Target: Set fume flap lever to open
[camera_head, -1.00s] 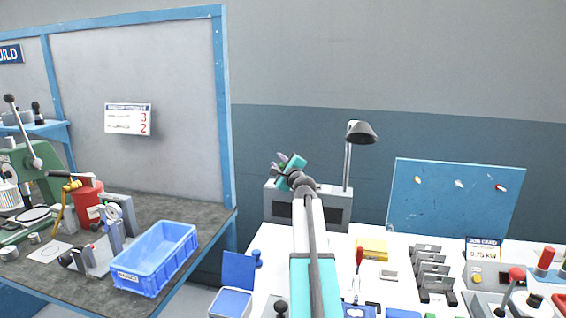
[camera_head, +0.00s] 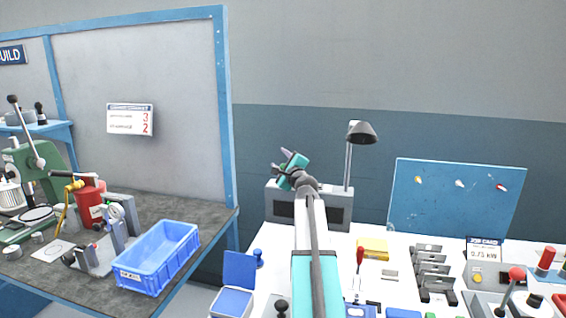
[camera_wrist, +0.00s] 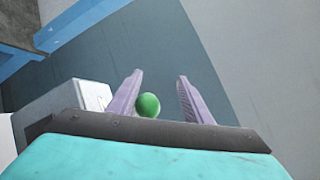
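A green ball knob (camera_wrist: 148,105) shows in the wrist view between my two purple fingers, nearer the left one. Its stem is hidden behind my gripper's dark edge; I take it for the fume flap lever's knob, but no label is readable. My gripper (camera_wrist: 158,88) is open, with a clear gap between the right finger and the knob. In the head view my gripper (camera_head: 284,159) is above the left end of a grey box (camera_head: 340,208) with dark front openings. The knob cannot be made out there, and the lever's setting cannot be told.
A dark-shaded lamp (camera_head: 362,132) stands at the grey box's right. A blue pegboard (camera_head: 455,215) stands farther right behind the white bench. A blue bin (camera_head: 158,258) sits on the left bench, beside a blue frame post (camera_head: 226,120). The wall behind the gripper is bare.

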